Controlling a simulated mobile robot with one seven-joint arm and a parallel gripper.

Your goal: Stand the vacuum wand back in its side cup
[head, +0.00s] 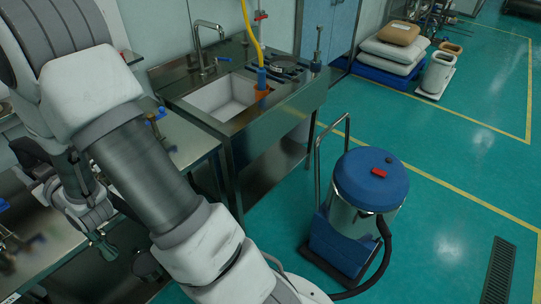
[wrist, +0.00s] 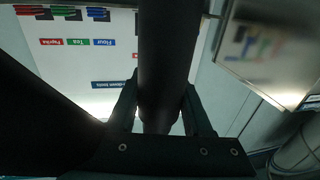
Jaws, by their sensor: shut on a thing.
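My gripper (wrist: 160,105) shows in the wrist view with a finger on each side of a thick dark tube, and it is shut on it. This tube, which looks like the vacuum wand (wrist: 166,45), runs up through the middle of that view; its ends are not seen. In the head view my arm bends over to the left, and the wand cannot be made out there. The vacuum (head: 371,181) stands on the floor at centre right, with a blue lid, steel drum and blue base. Its black hose (head: 386,245) curls down its right side. I cannot pick out the side cup.
A steel sink unit (head: 245,95) stands behind and left of the vacuum. A steel bench (head: 60,245) lies under my arm at left. Stacked sacks (head: 395,47) are at the back. The green floor right of the vacuum is clear, apart from a floor grate (head: 498,270).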

